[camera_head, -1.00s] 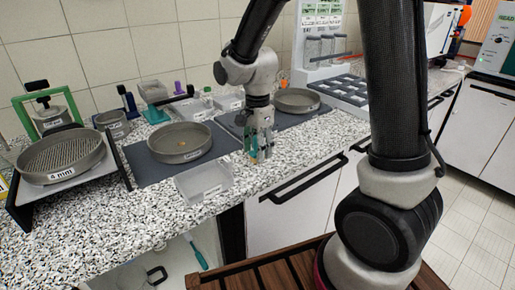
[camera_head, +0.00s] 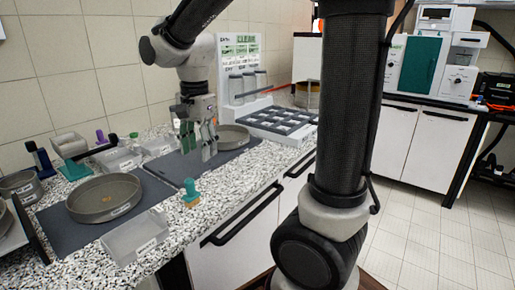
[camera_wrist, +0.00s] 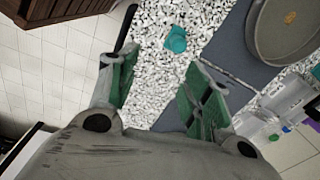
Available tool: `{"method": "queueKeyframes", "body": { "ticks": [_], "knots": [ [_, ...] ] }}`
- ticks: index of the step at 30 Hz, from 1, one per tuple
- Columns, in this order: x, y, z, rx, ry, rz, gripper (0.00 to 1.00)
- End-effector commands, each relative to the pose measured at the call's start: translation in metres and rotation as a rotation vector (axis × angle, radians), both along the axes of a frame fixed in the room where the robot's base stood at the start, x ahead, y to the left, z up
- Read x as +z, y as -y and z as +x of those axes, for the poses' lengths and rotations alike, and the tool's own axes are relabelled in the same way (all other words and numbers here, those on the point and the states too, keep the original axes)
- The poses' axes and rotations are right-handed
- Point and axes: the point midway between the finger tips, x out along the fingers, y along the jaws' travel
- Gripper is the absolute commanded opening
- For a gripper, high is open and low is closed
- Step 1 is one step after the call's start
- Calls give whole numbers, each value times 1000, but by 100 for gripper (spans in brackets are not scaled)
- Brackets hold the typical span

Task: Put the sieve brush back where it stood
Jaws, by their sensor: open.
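The sieve brush (camera_head: 191,192) stands upright on the speckled counter near its front edge, teal handle up and tan bristles down. It also shows in the wrist view (camera_wrist: 176,40) as a teal shape on the speckled top, beyond the fingers and beside the dark mat. My gripper (camera_head: 199,152) is open and empty, above and behind the brush in the head view, apart from it. Both green-padded fingers show spread in the wrist view (camera_wrist: 160,78).
A round sieve pan (camera_head: 104,198) sits on the left dark mat, with a clear tray (camera_head: 136,238) in front. Another pan (camera_head: 231,138) lies behind my gripper. A white rack (camera_head: 275,122) with bottles stands farther right. Small bins (camera_head: 118,158) line the back.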

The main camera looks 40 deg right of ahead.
Motion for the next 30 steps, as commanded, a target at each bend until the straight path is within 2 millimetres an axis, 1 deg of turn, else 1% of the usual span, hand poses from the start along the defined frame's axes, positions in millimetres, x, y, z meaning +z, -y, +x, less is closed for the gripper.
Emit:
{"method": "queueKeyframes", "body": {
  "ticks": [1,2,3,5,6,9,12,13,15,18,30],
  "knots": [
    [13,19,-17,87,41,3,49],
    [19,30,-27,155,64,1,49],
    [26,44,-43,253,98,-9,49],
    [33,64,-68,403,147,-31,49],
    [36,75,-84,501,177,-51,49],
    [39,97,-120,721,240,-115,49],
    [37,110,-146,887,278,-177,49],
    [36,112,-152,926,285,-193,49],
    [33,116,-162,992,296,-221,49],
    [32,118,-167,1037,301,-240,49],
    [32,118,-167,1044,301,-241,49]
  ]
}}
